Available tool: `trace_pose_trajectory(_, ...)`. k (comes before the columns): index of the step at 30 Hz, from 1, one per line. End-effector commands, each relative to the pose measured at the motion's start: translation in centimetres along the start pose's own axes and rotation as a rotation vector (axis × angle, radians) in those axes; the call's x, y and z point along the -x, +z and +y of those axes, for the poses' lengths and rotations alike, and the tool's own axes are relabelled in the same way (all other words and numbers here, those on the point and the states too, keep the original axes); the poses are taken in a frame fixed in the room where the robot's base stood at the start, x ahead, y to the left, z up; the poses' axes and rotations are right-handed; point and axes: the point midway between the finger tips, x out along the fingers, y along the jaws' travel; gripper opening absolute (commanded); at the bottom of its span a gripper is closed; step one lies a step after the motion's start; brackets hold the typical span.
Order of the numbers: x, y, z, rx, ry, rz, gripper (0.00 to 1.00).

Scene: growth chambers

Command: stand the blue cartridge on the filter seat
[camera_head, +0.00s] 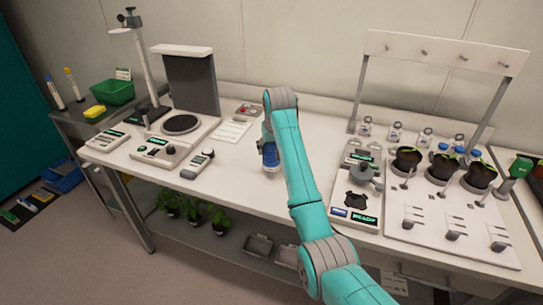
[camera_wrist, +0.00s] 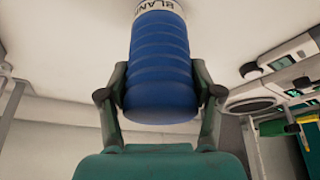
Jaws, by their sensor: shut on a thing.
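The blue cartridge (camera_wrist: 160,62) is a ribbed blue cylinder with a white lettered band at one end. My gripper (camera_wrist: 160,94) is shut on it, one finger on each side. In the head view the cartridge (camera_head: 270,154) shows beside my arm over the front middle of the bench, upright, its pale end down. I cannot tell whether it touches the bench. My arm hides part of it and most of the gripper. No part is clearly labelled as the filter seat; a device with a dark recessed plate (camera_head: 357,201) and a green display stands right of my arm.
A white board with several black pots (camera_head: 440,166) and a raised rack (camera_head: 440,50) fill the right side. A round-plate instrument (camera_head: 180,124), small control boxes (camera_head: 160,152) and a stand (camera_head: 140,60) are at left. Bare bench (camera_head: 228,175) lies left of the cartridge.

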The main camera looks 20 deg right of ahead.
Motion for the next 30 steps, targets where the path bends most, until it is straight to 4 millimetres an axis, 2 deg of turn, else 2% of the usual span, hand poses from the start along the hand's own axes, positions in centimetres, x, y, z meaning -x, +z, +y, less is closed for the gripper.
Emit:
trace_pose_trajectory(7, -2.8, 1.2, 0.0, 0.000, 0.000, -0.001, 0.26)
trace_pose_trajectory(18, -3.2, 1.3, 0.0, 0.000, 0.000, 0.000, 0.26)
trace_pose_trajectory(19, -3.2, 1.3, 0.0, 0.000, 0.000, 0.000, 0.70)
trace_pose_trajectory(21, -3.2, 1.3, 0.0, 0.000, 0.000, 0.000, 0.87)
trace_pose_trajectory(22, -3.2, 1.3, 0.0, 0.000, 0.000, 0.000, 0.90)
trace_pose_trajectory(30, -3.1, 1.3, 0.0, 0.000, 0.000, 0.000, 0.90)
